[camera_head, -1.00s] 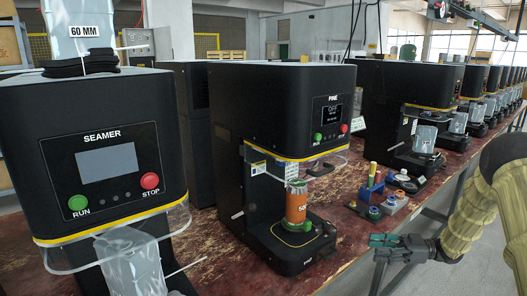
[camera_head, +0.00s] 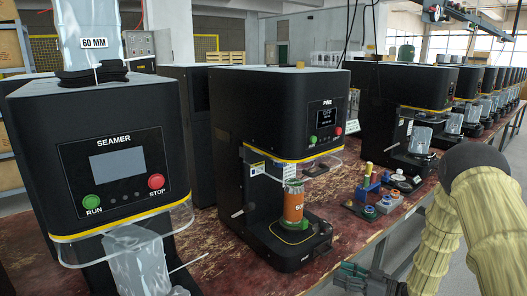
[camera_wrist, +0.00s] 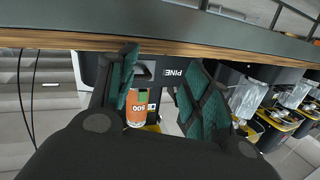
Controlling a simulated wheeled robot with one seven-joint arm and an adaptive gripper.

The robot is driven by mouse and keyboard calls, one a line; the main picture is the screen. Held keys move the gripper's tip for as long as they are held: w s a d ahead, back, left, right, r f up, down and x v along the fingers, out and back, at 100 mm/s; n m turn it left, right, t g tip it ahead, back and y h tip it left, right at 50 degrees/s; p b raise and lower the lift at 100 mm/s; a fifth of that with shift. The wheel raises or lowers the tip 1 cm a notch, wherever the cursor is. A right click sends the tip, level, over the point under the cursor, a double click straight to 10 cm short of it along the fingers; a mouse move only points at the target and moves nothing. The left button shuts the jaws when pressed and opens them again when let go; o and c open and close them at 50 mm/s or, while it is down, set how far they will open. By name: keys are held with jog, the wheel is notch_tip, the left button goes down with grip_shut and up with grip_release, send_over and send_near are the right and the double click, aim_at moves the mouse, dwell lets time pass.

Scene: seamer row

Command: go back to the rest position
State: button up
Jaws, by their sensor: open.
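My gripper (camera_head: 352,277) is at the lower right of the head view, low in front of the bench edge. In the wrist view my gripper (camera_wrist: 165,95) shows its two green-padded fingers spread apart, with nothing between them. My arm, in a tan sleeve, reaches down at the right. An orange can (camera_head: 293,205) stands upright on the green base plate of the machine marked PINE (camera_head: 285,110). The can also shows beyond the fingers in the wrist view (camera_wrist: 136,108).
A black SEAMER machine (camera_head: 100,140) stands at the left with a RUN and a STOP button. More machines (camera_head: 430,95) line the bench (camera_head: 345,235) to the right. Small tools and a blue holder (camera_head: 368,188) lie beside PINE. The floor at the right is partly clear.

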jog(key=s+a+f+m+g+h+p, duration=0.15)
jog(key=s+f+m+h, duration=0.25)
jog(key=s+f, duration=0.4)
jog(key=s+a+f+m+h+p, duration=0.1)
jog(key=s+a+f+m+h, duration=0.2)
jog(key=s+f+h, duration=0.35)
jog(key=s+f+m+g+h+p, duration=0.1)
jog(key=s+g, duration=0.7)
jog(key=s, duration=2.4)
jog(key=shift+s+f+m+h+p, duration=0.4)
jog(key=shift+f+m+h, duration=0.5)
jog(key=shift+h, duration=0.25)
